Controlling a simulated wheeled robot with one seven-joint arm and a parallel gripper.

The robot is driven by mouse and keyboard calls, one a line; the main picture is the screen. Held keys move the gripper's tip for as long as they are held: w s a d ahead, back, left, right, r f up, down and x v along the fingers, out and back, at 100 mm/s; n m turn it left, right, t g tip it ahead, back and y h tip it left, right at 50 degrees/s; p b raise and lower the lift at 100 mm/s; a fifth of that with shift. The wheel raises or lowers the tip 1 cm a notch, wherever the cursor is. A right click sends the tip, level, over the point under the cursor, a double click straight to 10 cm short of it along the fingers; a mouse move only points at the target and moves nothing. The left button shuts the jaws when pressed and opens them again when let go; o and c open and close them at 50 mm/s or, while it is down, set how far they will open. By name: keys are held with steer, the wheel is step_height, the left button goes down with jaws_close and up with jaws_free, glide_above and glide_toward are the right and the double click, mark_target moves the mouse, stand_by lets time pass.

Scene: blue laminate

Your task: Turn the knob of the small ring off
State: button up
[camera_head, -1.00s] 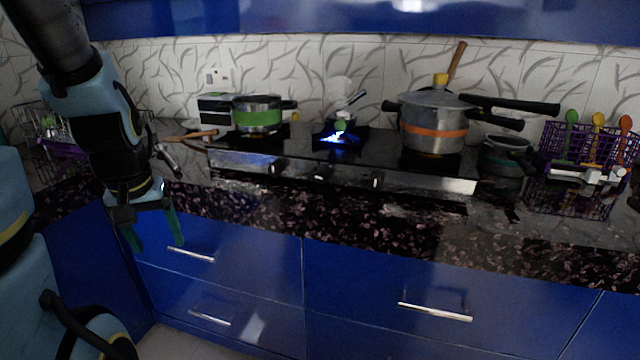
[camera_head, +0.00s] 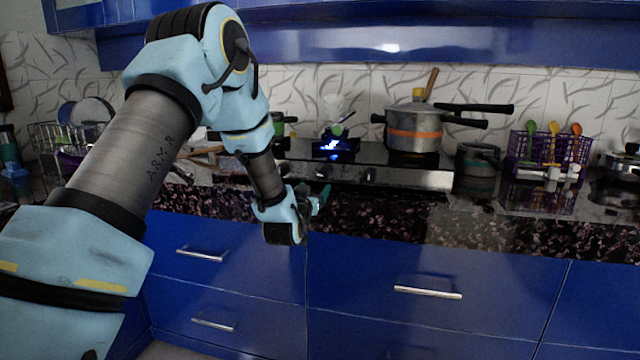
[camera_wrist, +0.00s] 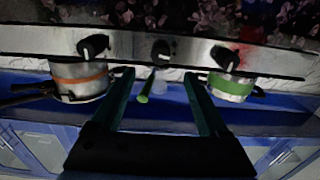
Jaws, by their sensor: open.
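The stove's steel front panel (camera_head: 405,177) carries three knobs. In the wrist view, which looks upside down, the middle knob (camera_wrist: 161,52) lies between the left knob (camera_wrist: 93,46) and the right knob (camera_wrist: 224,58). A lit burner with a blue flame (camera_head: 332,147) is at the middle of the stove, in line with the middle knob. My gripper (camera_wrist: 159,73) is open and empty. In the wrist view its fingers lie either side of the middle knob, apparently short of touching it. In the head view my gripper (camera_head: 319,199) is low in front of the panel.
An orange-banded pot (camera_head: 413,133) stands right of the flame with long handles. A green-banded pot (camera_wrist: 232,87) is on the other side. A dark pot (camera_head: 477,158) and a purple basket (camera_head: 537,147) stand farther right. The granite counter edge (camera_head: 400,215) runs below.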

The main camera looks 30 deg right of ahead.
mark_target(322, 176)
steer(key=p+x, duration=0.2)
steer(key=x, duration=0.8)
steer(key=shift+w, duration=0.1)
jaws_close()
stand_by(0.3)
